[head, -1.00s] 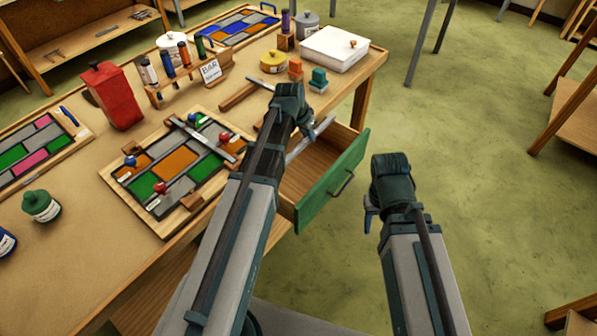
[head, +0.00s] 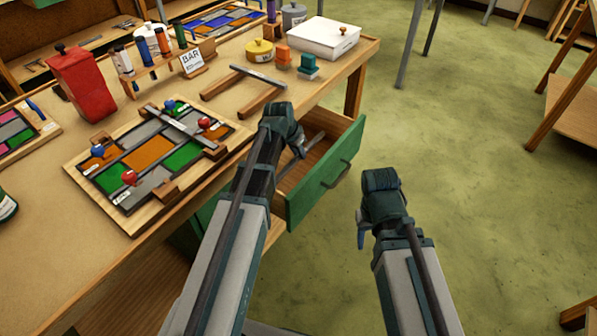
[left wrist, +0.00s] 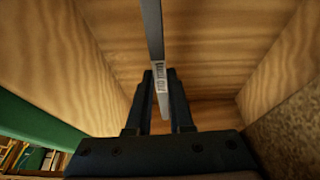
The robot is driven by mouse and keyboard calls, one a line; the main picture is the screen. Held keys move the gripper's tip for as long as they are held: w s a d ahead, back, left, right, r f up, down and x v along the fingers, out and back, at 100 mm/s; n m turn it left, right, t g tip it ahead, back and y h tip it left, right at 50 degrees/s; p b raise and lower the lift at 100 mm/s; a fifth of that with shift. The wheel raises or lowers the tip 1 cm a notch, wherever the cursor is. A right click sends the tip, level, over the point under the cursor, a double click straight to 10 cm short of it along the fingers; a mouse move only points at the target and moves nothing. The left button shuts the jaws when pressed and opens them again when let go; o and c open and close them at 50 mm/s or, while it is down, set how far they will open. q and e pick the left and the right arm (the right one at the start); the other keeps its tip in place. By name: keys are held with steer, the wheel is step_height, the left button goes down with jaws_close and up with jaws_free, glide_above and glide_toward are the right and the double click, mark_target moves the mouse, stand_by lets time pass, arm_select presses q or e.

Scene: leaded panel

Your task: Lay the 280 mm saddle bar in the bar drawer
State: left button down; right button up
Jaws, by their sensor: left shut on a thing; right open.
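My left gripper (head: 298,150) is inside the open bar drawer (head: 326,180), which has a green front and a pale wood interior. It is shut on a thin grey saddle bar (head: 314,143). In the left wrist view the bar (left wrist: 152,30) runs between the two dark fingers (left wrist: 162,100) and carries a small white label, too small to read. The drawer's wood walls surround it there; whether the bar touches the floor I cannot tell. My right gripper (head: 361,232) is open and empty, over the floor right of the drawer.
Another grey bar (head: 258,77) lies across two wooden rails on the bench, by a "BAR" card (head: 192,60). A leaded panel (head: 150,155) with knobbed weights and a bar across it lies left. A white lidded box (head: 323,38) stands behind. Right of the drawer is open floor.

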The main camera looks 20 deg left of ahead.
mark_target(299, 169)
arm_select(q)
steer(key=shift+f+b, duration=1.95)
steer(key=shift+f, duration=0.4)
steer(key=shift+f, duration=0.15)
steer(key=c, duration=0.8)
jaws_free()
steer(key=p+v, duration=1.1)
steer(key=v, duration=0.1)
steer(key=shift+r, duration=0.3)
